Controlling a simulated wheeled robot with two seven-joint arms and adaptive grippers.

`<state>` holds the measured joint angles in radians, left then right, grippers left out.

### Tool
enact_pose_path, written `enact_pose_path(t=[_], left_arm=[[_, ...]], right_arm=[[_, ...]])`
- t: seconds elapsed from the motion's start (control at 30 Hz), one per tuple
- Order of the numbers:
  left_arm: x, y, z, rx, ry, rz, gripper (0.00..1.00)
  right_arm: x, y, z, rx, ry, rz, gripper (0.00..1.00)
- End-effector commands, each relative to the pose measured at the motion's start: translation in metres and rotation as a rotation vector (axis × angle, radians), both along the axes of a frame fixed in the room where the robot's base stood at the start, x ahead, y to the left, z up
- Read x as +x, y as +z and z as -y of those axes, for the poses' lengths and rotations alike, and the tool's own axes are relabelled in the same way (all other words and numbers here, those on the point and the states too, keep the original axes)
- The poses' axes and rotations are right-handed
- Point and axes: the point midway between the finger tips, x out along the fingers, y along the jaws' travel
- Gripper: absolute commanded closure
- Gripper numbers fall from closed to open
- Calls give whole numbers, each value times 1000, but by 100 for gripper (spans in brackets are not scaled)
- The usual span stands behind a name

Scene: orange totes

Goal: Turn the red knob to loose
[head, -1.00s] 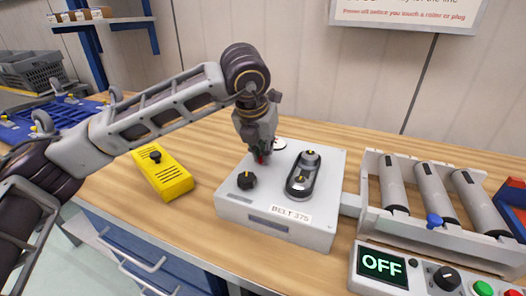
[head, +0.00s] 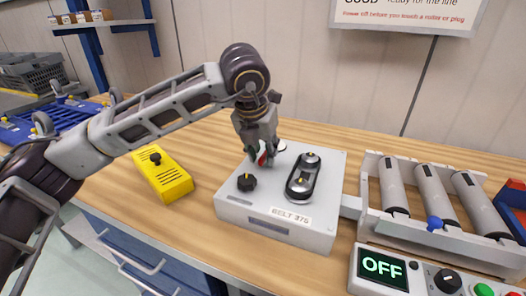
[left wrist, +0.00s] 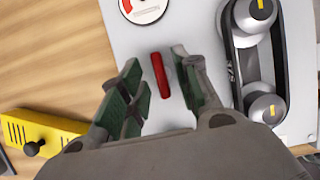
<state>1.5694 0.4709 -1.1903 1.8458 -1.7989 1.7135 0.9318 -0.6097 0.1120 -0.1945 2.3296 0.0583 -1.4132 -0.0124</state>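The red knob (left wrist: 160,76) is a narrow bar on top of the white box (head: 325,235) labelled BELT 375. In the left wrist view it lies slightly tilted between the fingers of my left gripper (left wrist: 157,82). The gripper is open, with a visible gap on each side of the knob. In the head view my left gripper (head: 260,156) points down over the back left of the box, and the red knob (head: 262,160) shows partly between its fingers. Markings around the knob are not readable. My right gripper is not in view.
A round gauge (left wrist: 143,8) sits beyond the knob. A yellow device (head: 163,176) lies left, a roller conveyor (head: 430,190) right. A panel display (head: 383,267) reads OFF.

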Motion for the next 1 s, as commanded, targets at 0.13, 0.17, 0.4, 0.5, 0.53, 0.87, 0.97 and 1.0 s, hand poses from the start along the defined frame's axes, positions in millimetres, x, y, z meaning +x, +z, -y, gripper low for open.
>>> enact_pose_path(t=[0.13, 0.17, 0.4, 0.5, 0.53, 0.87, 0.97, 1.0], left_arm=[[-3, 11, -1, -1, 0, 3, 68], [-5, 14, -2, -1, 0, 3, 68], [-16, 44, -6, -1, 0, 2, 68], [-22, 58, -8, -1, 0, 4, 68], [-23, 62, -9, -1, 0, 3, 68], [-38, 99, -15, -1, 1, 2, 68], [-40, 105, -16, -1, 1, 1, 68], [-40, 106, -16, -1, 1, 1, 68]], right_arm=[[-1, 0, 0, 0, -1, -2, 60], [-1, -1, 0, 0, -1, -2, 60], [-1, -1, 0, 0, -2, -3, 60], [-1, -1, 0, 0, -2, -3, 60], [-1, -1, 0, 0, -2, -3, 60], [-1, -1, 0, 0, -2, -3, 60], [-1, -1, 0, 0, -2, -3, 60], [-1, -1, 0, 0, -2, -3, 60]])
